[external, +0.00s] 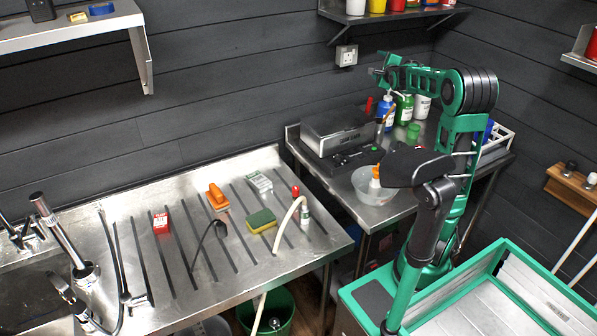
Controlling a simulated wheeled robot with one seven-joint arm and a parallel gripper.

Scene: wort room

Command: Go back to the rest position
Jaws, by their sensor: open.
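My arm rises from its green base and bends at the top. My gripper (380,74) is at the far left end of the raised forearm, high above the back part of the right-hand steel table. It is small in the picture, is open and shows nothing held. Below it stand a blue bottle (387,113) and a green bottle (404,108), apart from the gripper as far as I can tell.
A grey scale-like device (336,130) and a clear bowl (372,186) stand on the right table. A wall shelf (392,14) is above the gripper.

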